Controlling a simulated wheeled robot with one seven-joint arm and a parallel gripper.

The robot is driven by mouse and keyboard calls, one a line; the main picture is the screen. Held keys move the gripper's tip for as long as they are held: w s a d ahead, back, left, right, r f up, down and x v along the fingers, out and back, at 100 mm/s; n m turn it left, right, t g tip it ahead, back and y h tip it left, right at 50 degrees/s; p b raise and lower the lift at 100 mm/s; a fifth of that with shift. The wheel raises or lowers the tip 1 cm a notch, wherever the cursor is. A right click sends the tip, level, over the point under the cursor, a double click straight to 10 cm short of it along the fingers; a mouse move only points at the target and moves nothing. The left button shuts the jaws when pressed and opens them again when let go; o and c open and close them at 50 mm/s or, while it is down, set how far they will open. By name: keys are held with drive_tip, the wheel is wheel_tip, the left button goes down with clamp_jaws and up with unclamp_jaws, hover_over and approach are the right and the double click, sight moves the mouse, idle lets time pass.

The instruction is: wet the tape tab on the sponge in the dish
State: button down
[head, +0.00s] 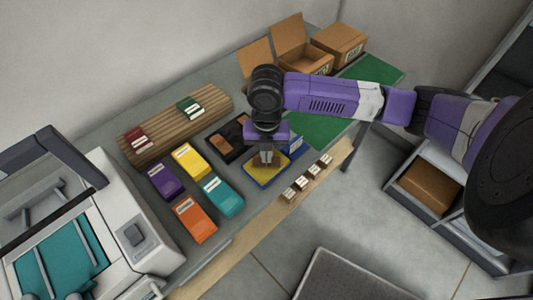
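The yellow sponge (258,178) lies in a shallow blue dish (266,185) near the front edge of the table. My gripper (267,161) points down over the far part of the sponge, with its fingertips at or just above it; I cannot tell whether they touch. The fingers look close together, but the gap between them is too small to make out. No tape tab can be told apart there; if one is between the fingers, it is hidden or too small to see.
Purple (165,180), yellow (190,161), teal (221,197) and orange (195,218) cartons stand left of the dish. A black tray (231,155) lies behind it. Several small blocks (307,178) line the front ledge. A slatted rack (163,138), open box (300,58) and printer (120,205) stand around.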

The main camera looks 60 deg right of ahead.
drive_tip(key=shift+r+p, duration=2.05)
drive_tip(key=shift+r, duration=1.15)
drive_tip(key=shift+f, duration=0.1)
